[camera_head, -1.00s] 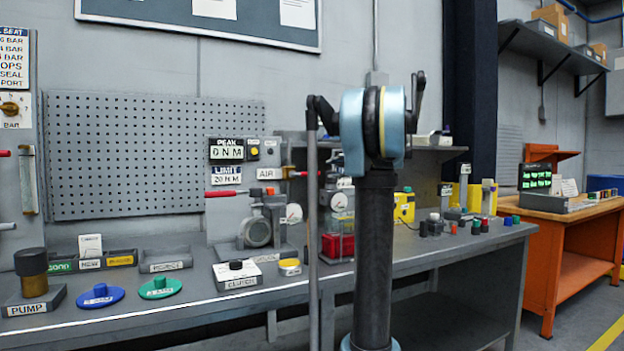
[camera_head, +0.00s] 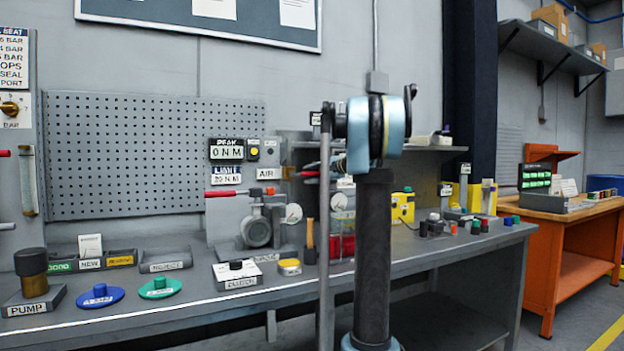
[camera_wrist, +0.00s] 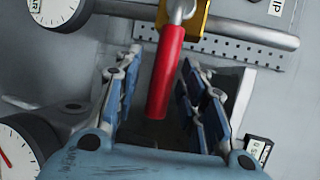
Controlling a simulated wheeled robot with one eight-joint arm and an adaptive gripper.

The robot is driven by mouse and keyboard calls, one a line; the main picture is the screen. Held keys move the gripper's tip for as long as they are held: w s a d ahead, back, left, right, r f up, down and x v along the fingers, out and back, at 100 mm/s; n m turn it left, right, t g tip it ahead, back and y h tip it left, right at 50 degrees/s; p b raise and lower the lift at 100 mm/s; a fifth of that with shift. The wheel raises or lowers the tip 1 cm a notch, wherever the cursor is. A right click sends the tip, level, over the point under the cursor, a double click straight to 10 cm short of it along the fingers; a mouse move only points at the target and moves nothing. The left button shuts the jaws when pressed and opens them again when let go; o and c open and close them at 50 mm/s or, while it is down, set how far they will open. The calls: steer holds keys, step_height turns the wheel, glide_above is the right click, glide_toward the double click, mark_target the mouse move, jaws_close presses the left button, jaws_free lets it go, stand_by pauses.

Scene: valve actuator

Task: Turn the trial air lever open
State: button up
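The trial air lever is a red handle (camera_wrist: 168,68) on a yellow valve body (camera_wrist: 186,16) set on a grey pipe, in the wrist view. It points down toward my gripper. My gripper (camera_wrist: 160,66) is open, with blue-padded fingers on both sides of the red handle. The handle's free end lies between the fingers, and gaps show on both sides. In the head view the red lever (camera_head: 310,174) sticks out sideways just right of the AIR label (camera_head: 264,172), partly behind my arm. My gripper is hidden there by my arm.
Gauges (camera_wrist: 15,155) flank my gripper at the left in the wrist view. Another red handle (camera_head: 222,193) sits by the LIMIT display. The bench (camera_head: 190,312) carries the pump (camera_head: 32,275), coloured discs and a clutch block (camera_head: 238,273). A pegboard (camera_head: 150,150) stands behind.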

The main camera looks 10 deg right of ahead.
jaws_close()
